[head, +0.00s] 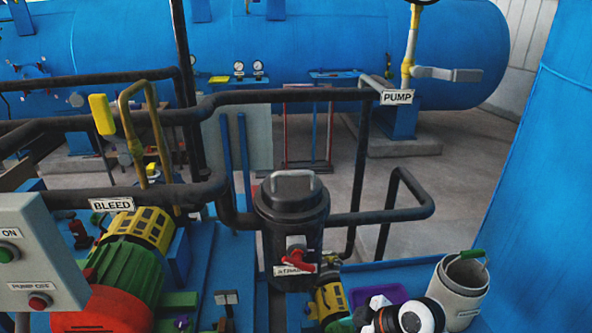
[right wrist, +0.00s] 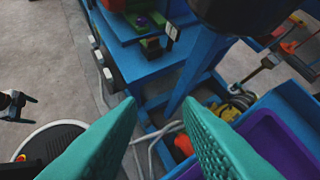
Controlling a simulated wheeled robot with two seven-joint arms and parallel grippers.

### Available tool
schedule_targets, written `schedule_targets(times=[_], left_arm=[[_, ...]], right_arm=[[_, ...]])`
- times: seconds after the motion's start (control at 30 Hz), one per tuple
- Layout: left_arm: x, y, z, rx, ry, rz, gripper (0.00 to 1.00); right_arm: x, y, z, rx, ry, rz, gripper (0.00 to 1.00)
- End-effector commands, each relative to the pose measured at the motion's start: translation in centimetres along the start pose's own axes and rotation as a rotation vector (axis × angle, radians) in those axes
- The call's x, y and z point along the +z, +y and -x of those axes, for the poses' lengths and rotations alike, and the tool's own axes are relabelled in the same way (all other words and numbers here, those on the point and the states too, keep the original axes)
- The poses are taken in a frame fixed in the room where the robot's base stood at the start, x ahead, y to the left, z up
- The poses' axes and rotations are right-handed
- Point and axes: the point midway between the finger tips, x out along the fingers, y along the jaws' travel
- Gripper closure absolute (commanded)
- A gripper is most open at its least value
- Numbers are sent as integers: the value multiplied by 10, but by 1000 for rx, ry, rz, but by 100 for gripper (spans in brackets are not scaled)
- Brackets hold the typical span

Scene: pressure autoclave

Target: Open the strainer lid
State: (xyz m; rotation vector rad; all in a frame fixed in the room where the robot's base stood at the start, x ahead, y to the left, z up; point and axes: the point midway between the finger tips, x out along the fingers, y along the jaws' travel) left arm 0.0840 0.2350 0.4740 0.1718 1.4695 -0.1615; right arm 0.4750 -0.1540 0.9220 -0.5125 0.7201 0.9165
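The strainer (head: 291,235) is a dark upright cylinder in the middle of the head view. Its round dark lid (head: 265,197) sits flat on top, closed, with a grey bar handle (head: 293,177) across it. A red valve handle (head: 298,260) is on its front, above a partly covered label. My right gripper (right wrist: 160,110) is open and empty in the right wrist view, its two teal fingers apart and pointing past the blue frame. Neither gripper shows in the head view; a white and black part at its bottom edge looks like my right arm.
Black pipes (head: 385,214) run beside and behind the strainer. A green and yellow motor (head: 135,250) and control box (head: 35,250) stand left. A grey bucket (head: 462,285) with a green-gripped handle and a purple tray (head: 378,294) are at the lower right.

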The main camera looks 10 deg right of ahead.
Motion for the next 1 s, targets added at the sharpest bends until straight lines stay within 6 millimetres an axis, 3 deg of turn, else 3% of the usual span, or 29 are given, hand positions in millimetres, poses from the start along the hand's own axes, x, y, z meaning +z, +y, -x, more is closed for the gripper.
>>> schedule_targets(times=[0.03, 0.17, 0.3, 0.4, 0.53, 0.7, 1.0], left_arm=[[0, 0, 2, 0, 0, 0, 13], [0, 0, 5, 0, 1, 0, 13], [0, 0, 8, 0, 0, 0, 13], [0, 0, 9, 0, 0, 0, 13], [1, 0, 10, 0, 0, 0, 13], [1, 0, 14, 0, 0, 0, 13], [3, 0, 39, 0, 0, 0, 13]], right_arm=[[22, -20, 10, 0, -50, 77, 67], [92, -67, 50, 10, -230, 346, 67], [171, -109, 118, -29, -451, 663, 67], [208, -124, 161, -71, -567, 825, 67], [236, -133, 197, -114, -661, 951, 67], [250, -133, 206, -129, -698, 995, 67], [284, -122, 165, -126, -698, 991, 67]])
